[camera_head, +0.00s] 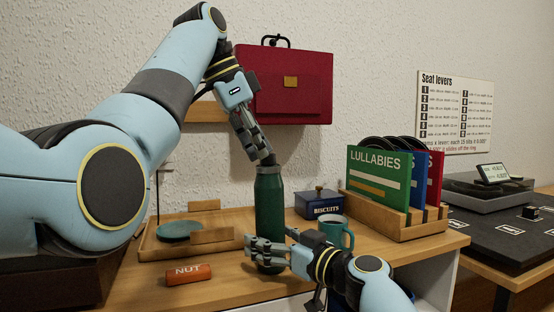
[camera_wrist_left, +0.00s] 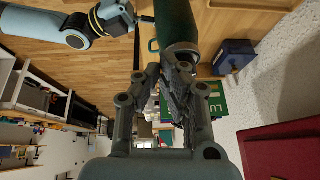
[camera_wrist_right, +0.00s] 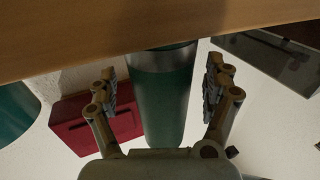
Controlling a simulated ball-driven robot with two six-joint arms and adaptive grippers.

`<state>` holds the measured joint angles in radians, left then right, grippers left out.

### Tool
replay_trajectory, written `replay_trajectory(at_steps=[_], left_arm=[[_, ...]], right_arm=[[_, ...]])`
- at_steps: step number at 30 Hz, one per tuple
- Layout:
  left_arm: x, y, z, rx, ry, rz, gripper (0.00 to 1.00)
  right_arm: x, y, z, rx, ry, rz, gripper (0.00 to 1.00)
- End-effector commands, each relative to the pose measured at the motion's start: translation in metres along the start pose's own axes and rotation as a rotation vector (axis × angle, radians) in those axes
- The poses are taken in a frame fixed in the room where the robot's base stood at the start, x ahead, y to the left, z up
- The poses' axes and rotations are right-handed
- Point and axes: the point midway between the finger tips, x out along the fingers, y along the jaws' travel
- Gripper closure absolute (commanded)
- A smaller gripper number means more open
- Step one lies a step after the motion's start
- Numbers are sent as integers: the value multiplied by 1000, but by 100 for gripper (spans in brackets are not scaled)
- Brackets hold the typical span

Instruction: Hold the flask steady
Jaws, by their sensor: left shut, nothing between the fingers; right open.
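The green flask (camera_head: 269,205) stands upright on the wooden desk top. My right gripper (camera_head: 258,251) is low at the flask's base, open. In the right wrist view the flask (camera_wrist_right: 162,100) stands between its two spread fingers, with a narrow gap on each side.
A teal mug (camera_head: 337,234) stands close behind my right gripper, with a blue biscuit tin (camera_head: 319,204) beyond. A record rack (camera_head: 400,222) stands to the right. A NUT bar (camera_head: 189,274) and a wooden tray (camera_head: 150,248) are left. A red case (camera_head: 290,85) is above.

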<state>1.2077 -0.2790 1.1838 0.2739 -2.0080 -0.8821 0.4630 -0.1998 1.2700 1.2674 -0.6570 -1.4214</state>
Motion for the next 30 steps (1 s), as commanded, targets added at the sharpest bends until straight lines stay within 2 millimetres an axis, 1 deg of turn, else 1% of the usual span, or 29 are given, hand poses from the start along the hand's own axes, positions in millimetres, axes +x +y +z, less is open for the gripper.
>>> replay_trajectory(at_steps=[4,15,26,29,30], left_arm=[[-6,0,-3,1,1,-3,100],[-11,0,-5,2,2,-6,100],[-11,0,-5,2,2,-6,100],[-11,0,-5,2,2,-6,100],[-11,0,-5,2,2,-6,100]], right_arm=[[-12,0,-1,-1,-1,0,16],[-38,0,0,0,-1,0,16],[-41,0,0,0,-1,-1,16],[-46,0,0,0,-1,0,16],[-50,0,1,0,-2,0,16]])
